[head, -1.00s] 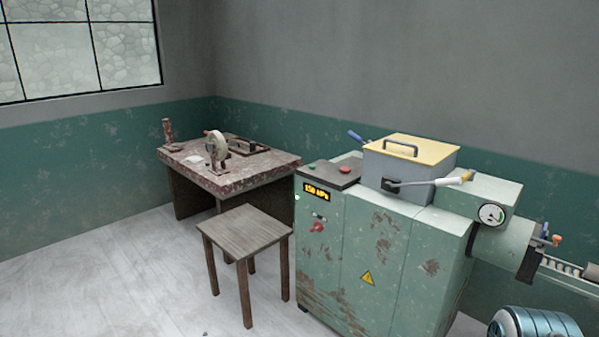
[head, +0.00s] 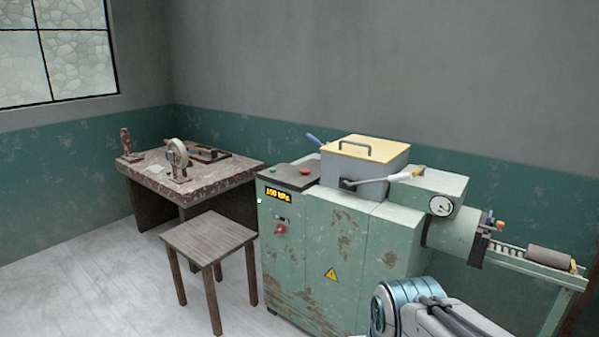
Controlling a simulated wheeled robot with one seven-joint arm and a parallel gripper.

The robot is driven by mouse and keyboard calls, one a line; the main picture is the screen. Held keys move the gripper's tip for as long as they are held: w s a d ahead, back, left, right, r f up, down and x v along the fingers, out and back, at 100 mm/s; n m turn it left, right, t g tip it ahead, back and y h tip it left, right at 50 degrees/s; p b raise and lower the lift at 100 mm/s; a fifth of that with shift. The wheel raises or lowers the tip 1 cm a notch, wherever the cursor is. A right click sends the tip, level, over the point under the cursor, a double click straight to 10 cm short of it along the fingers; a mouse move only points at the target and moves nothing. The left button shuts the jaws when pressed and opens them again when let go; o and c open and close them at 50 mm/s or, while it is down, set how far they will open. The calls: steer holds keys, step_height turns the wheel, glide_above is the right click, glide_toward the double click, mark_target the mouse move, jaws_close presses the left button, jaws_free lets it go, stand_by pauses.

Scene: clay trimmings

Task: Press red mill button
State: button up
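The green, rust-worn mill (head: 350,260) stands at centre right. A red button (head: 305,171) sits on the dark panel (head: 286,178) on its left top, beside a green button (head: 289,165). A separate red knob (head: 280,229) is on the mill's front, below a lit orange display (head: 279,195). My arm shows only at the bottom right, in front of the mill's lower right side. My gripper is outside the picture, so its fingers cannot be seen. Nothing covers the red button.
A wooden stool (head: 208,237) stands close to the mill's left front. A worn table (head: 190,185) is behind it. A clay roll (head: 550,259) lies on the outlet rack. Floor at left is clear.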

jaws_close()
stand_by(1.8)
